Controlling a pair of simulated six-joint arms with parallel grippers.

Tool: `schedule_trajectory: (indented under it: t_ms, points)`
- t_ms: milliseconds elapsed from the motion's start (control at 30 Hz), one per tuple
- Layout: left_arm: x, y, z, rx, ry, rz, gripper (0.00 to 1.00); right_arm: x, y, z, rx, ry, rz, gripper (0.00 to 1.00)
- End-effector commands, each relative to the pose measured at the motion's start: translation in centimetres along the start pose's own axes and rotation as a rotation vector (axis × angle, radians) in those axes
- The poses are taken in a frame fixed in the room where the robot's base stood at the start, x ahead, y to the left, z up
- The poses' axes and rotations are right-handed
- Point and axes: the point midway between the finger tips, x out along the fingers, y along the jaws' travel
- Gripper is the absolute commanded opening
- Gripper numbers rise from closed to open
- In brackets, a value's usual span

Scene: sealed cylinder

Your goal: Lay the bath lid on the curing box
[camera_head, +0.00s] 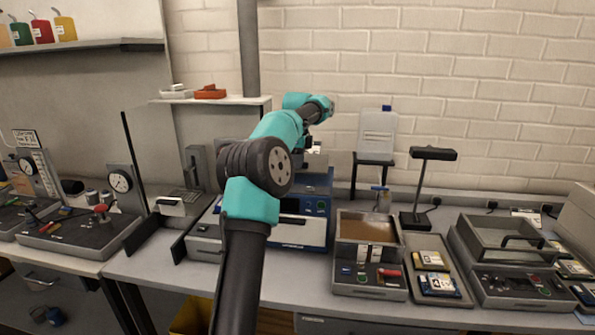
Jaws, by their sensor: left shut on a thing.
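My left arm rises through the middle of the view. Its gripper (314,149) is small and partly hidden behind my arm, above the blue machine. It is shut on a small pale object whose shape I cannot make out. An open-topped box (341,226) with a brown surface inside stands right of the blue machine, with a control panel in front. At the right is a grey box (470,268) with a dark-framed top and a black handle (522,239). I cannot tell for sure which is the curing box or the bath lid. My right gripper is not in view.
The blue machine (318,190) stands behind my arm. A black T-shaped stand (432,154) and a white container on a black stand (377,133) rise at the back. A tray with yellow-and-white items (437,285) lies between the two boxes.

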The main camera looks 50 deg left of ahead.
Motion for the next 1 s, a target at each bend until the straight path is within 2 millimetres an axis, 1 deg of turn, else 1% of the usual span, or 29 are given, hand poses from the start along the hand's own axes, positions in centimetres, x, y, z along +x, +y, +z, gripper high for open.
schedule_trajectory:
  t_ms: [133,300,400,800,833,1000]
  points:
    - [0.6,0.0,0.0,0.0,-0.001,0.001,0.0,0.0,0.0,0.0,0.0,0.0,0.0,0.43]
    - [2.8,0.1,0.0,0.0,-0.001,0.002,0.0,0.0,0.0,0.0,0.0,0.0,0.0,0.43]
    - [3.4,0.1,0.0,0.0,0.0,-0.001,0.0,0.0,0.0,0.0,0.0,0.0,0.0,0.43]
    - [3.8,0.1,0.0,0.0,0.0,0.0,0.0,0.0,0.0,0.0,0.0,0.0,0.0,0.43]
    - [3.8,0.1,0.0,0.0,0.0,0.001,0.18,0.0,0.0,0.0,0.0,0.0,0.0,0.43]
    - [3.8,0.1,0.0,0.0,0.0,0.0,0.35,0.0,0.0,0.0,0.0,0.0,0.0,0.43]
